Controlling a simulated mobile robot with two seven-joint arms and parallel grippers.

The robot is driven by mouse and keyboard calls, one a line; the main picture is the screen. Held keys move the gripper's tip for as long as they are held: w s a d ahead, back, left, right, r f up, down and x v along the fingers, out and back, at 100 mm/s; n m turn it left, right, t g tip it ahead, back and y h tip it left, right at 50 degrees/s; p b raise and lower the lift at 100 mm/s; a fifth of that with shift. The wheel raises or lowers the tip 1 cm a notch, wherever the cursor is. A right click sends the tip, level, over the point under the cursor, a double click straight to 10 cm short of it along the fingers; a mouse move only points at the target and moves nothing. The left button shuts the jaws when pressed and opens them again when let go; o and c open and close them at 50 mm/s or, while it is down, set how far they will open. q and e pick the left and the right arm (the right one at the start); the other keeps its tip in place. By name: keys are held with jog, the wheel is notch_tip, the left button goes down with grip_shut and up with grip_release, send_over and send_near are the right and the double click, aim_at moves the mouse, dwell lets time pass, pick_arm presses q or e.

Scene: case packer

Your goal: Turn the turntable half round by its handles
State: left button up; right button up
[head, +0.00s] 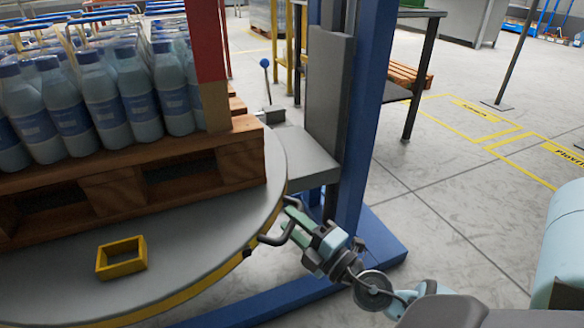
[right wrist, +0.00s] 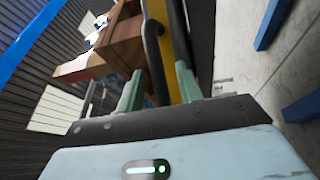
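The turntable (head: 200,245) is a grey disc with a yellow rim, at the left of the head view. It carries a wooden pallet. A dark bar handle (head: 268,240) sticks out from its right edge. My right gripper (head: 289,222) is at this handle, with its green fingers apart. In the right wrist view the dark handle (right wrist: 154,65) runs between the two fingers (right wrist: 160,72), with a gap showing, so the gripper looks open around it. Whether a finger touches it I cannot tell. My left gripper is not in view. Other handles are not visible.
A pallet (head: 110,190) bears several blue-labelled bottles (head: 105,105) and a red and brown corner post (head: 207,60). A small yellow frame (head: 122,258) lies on the disc. A blue column (head: 365,120) with a blue base stands just behind my right gripper.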

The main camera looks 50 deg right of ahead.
jog(key=s+f, duration=0.1)
jog(key=s, duration=0.6)
jog(key=shift+s+f, duration=0.1)
dwell(0.5)
